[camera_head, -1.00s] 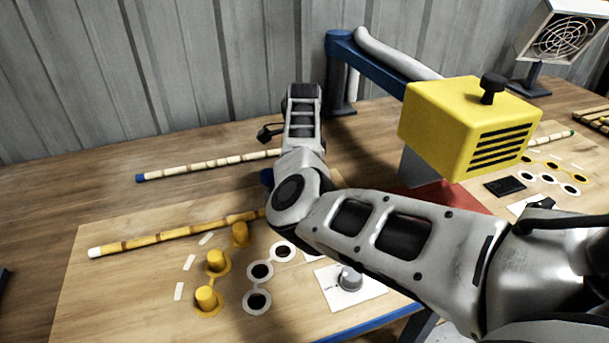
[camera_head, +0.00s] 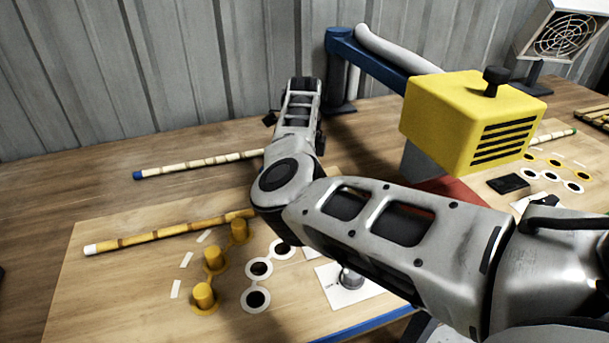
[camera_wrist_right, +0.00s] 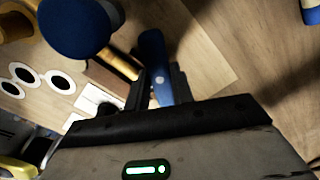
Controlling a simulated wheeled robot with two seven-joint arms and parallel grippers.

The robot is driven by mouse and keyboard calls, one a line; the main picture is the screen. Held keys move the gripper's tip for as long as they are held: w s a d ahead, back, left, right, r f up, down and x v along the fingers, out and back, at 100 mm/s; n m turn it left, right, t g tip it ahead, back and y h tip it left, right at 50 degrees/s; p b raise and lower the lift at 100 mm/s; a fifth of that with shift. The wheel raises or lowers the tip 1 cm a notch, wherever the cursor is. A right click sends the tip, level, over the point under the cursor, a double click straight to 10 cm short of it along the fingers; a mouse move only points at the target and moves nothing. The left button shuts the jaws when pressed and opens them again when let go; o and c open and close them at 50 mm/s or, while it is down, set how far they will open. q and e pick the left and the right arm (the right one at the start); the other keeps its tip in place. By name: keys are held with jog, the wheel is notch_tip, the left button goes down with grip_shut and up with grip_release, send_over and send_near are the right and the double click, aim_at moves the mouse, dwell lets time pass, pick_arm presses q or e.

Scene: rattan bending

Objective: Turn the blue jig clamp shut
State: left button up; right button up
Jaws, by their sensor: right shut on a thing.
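The blue clamp handle (camera_wrist_right: 152,52) shows in the right wrist view as a narrow blue lever. My right gripper (camera_wrist_right: 161,82) is shut on it, with dark fingers on either side. A round blue part (camera_wrist_right: 75,26) stands left of the handle, close to the camera. In the head view my right arm comes in from the right and hides the gripper and the clamp. A rattan pole with a white end (camera_head: 165,233) lies on the board, its right end hidden behind my arm. My left gripper is not in view.
Several yellow pegs (camera_head: 204,295) stand on the board, left of white-ringed holes (camera_head: 256,299). A white plate with a grey knob (camera_head: 351,283) lies below my arm. A yellow box (camera_head: 467,120) hangs from a blue arm. Another pole (camera_head: 200,164) lies behind.

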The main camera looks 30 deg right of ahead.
jog(key=m+b, duration=0.1)
jog(key=m, duration=0.1)
jog(key=shift+m, duration=0.4)
jog(key=m+b, duration=0.1)
jog(key=m, duration=0.3)
jog(key=shift+b, duration=0.4)
jog(key=m+b, duration=0.1)
jog(key=m, duration=0.3)
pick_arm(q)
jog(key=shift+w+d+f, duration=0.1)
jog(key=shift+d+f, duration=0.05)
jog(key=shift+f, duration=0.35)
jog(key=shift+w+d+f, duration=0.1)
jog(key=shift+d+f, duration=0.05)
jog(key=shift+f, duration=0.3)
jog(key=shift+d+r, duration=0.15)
pick_arm(e)
jog(key=shift+r+m, duration=0.1)
jog(key=shift+m, duration=0.3)
jog(key=o, duration=0.9)
jog(key=shift+o, duration=0.4)
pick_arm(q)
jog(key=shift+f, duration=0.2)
